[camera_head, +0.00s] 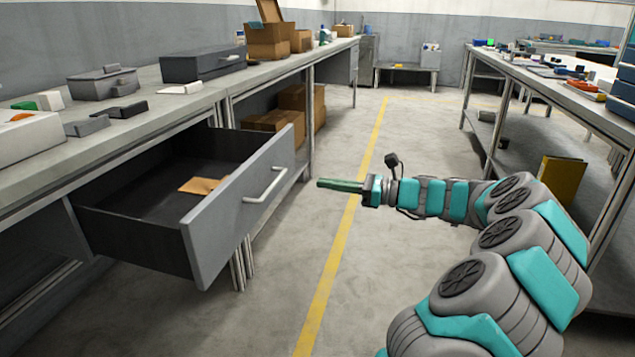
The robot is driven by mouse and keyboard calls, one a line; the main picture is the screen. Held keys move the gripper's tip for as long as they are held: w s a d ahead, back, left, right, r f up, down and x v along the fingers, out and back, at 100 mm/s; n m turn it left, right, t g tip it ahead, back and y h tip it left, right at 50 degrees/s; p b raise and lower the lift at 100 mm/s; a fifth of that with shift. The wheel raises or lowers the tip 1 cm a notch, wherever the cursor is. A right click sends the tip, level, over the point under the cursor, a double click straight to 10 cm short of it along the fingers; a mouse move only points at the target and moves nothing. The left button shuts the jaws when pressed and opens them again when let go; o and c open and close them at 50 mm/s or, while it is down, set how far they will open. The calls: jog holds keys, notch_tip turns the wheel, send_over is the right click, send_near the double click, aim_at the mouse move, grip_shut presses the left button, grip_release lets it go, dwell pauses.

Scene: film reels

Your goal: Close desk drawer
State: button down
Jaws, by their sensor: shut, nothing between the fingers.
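A grey desk drawer (240,208) stands pulled out from under the long workbench (160,98) on the left. Its front panel faces right and carries a pale bar handle (265,185). A tan piece (199,185) lies on the dark drawer floor. My gripper (322,183) is shut and empty, with its green fingers pointing left toward the drawer. It is to the right of the drawer front, apart from it, with a gap between fingertips and handle.
The left bench top holds several grey cases, including a dark one (203,63), and cardboard boxes (268,38). More boxes (299,100) sit beneath. A right workbench (560,90) has a yellow item (562,184) below. The aisle floor (335,125) between them is clear.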

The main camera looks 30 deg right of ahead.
aim_at(271, 176)
jog(key=x, duration=1.1)
jog(key=shift+w+a, duration=0.2)
